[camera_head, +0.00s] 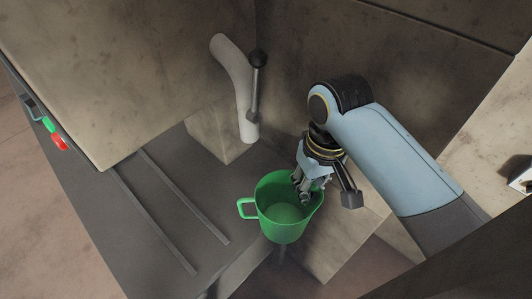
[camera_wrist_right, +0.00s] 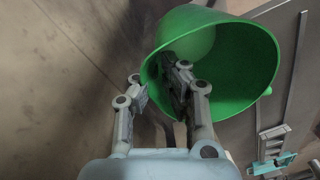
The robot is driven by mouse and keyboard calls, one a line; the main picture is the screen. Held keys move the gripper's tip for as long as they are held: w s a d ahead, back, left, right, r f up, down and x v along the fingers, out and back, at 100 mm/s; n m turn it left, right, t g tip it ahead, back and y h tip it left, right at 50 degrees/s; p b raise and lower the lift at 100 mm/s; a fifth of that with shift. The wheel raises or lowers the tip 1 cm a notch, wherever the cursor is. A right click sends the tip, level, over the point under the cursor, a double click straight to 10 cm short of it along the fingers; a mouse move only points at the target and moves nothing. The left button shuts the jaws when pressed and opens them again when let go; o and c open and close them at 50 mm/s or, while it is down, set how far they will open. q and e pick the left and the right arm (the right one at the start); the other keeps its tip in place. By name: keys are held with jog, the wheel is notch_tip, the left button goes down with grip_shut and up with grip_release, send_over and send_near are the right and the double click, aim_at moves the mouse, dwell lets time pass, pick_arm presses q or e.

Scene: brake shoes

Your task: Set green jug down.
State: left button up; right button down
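The green jug (camera_head: 283,228) is in the middle of the head view, upright or nearly so, with its open top up and its handle to the left. In the wrist view its wide mouth (camera_wrist_right: 235,75) fills the upper right, and it looks empty. My right gripper (camera_head: 304,190) is at the jug's right rim. In the wrist view one finger of the right gripper (camera_wrist_right: 155,88) is inside the jug and one outside, with the wall pinched between them. I cannot tell whether the jug's base touches anything. My left gripper is not in the head view.
A dark grey bench with two raised rails (camera_head: 165,200) lies left of the jug. A pale curved pipe (camera_head: 238,85) and a black-knobbed lever (camera_head: 257,90) stand behind it. A beige block (camera_head: 335,240) is to the right. Green and red buttons (camera_head: 55,133) are at far left.

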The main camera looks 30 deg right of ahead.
jog(key=w+f+p, duration=0.1)
jog(key=w, duration=1.2)
jog(key=shift+w+a+f, duration=0.15)
jog(key=shift+a+f, duration=0.05)
jog(key=shift+a, duration=0.25)
jog(key=shift+f, duration=0.1)
jog(key=c, duration=1.8)
grip_release()
jog(key=shift+o, duration=0.2)
